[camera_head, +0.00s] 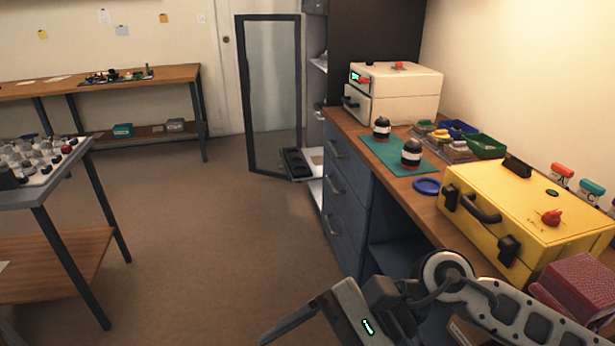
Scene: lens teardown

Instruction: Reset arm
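One arm of mine comes in from the lower right, so it is my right arm. It is bent in front of the counter, and its gripper (300,318) points to the lower left over the floor. The finger that shows is long and dark; the rest is cut off by the bottom edge, so its opening cannot be told. Nothing held shows. My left gripper is out of the picture. On the counter, two black-and-white lenses (411,153) stand upright on a green mat (388,166), well apart from my arm.
A yellow case (520,205) and a red box (580,285) stand on the counter close to my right arm. A blue ring (427,186), small bins (485,146) and a white machine (405,90) lie farther back. A glass cabinet door (270,100) stands open. The middle floor is clear.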

